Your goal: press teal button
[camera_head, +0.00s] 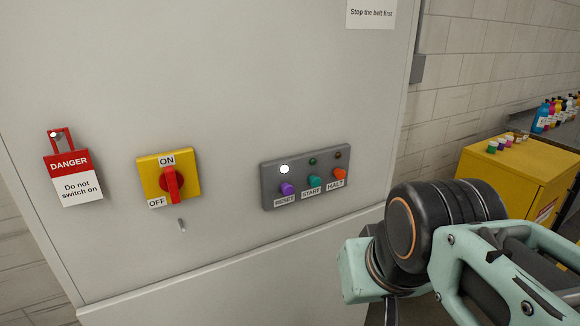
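The teal button (314,182) is the middle of three buttons on a grey control box (267,188) on the pale cabinet front. A label reading START sits just below it. A purple button (287,189) labelled RESET is on its left, and an orange button (339,174) labelled HALT is on its right. My arm shows at the lower right, below and right of the box and apart from it in the picture. I cannot make out my gripper's fingers; they are not in the frame.
A yellow ON/OFF switch plate (190,185) with a red handle (172,184) is left of the box. A red and white danger tag (72,178) hangs farther left. A white lamp (284,169) glows above RESET. A yellow cabinet (510,180) with small pots stands at right.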

